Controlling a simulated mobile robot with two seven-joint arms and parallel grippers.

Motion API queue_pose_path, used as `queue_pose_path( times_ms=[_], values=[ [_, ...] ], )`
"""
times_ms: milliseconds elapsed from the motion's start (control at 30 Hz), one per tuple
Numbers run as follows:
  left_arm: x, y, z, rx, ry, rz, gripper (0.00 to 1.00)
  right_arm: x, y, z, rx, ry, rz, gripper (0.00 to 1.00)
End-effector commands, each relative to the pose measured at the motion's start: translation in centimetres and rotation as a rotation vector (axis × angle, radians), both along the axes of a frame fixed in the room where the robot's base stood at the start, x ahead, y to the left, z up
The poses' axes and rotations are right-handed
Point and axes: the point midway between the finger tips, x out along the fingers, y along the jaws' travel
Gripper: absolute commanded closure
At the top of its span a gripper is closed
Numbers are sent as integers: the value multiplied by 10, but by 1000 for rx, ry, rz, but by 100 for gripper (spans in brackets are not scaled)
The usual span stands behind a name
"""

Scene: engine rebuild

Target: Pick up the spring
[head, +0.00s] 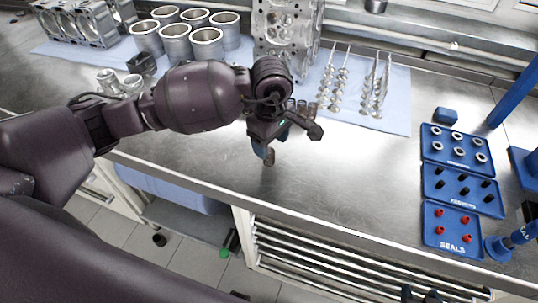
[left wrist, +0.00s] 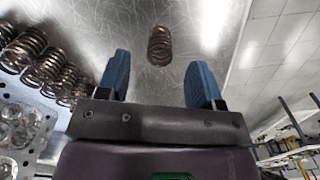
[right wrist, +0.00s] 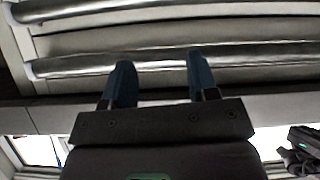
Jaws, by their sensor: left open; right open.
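A single copper-brown coil spring (left wrist: 160,46) lies on the steel bench, apart from the others. In the left wrist view it lies just beyond the gap between my fingertips, roughly centred. In the head view the spring (head: 269,157) shows just below my left gripper (head: 262,148), which partly hides the area around it. My left gripper is open and empty, its blue fingers on either side of the spring's line. My right gripper (right wrist: 158,76) is open and empty in front of metal drawer handles, away from the spring.
More springs (left wrist: 38,62) stand in a row near the cylinder head (head: 285,25). Metal cylinders (head: 207,45) stand behind my left arm. Blue trays (head: 458,218) hold small parts at right. The bench's front middle is bare.

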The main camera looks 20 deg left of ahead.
Motion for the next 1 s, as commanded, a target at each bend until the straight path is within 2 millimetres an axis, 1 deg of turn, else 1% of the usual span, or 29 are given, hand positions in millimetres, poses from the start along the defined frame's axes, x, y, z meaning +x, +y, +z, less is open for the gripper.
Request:
queue_pose_path(
  times_ms=[167, 400, 500, 633, 800, 833, 1000],
  values=[
    [0, 0, -10, -2, 2, 0, 40, -4, -1, -1, 0, 8, -2, 46],
    [0, 3, -41, -3, 3, 2, 40, -6, -1, 2, 0, 10, -4, 46],
    [0, 3, -51, -3, 1, 1, 40, -6, -1, 2, 0, 9, -4, 46],
    [0, 3, -56, -2, 1, 0, 40, -4, 0, 3, 0, 5, -2, 46],
    [0, 3, -56, -2, 0, 0, 40, 1, 0, 6, 0, -4, 0, 46],
    [0, 3, -56, -2, 0, 0, 41, 1, 0, 6, 0, -5, 0, 46],
    [0, 3, -56, -2, 0, 0, 67, 4, 1, 7, 1, -9, 2, 46]
  ],
)
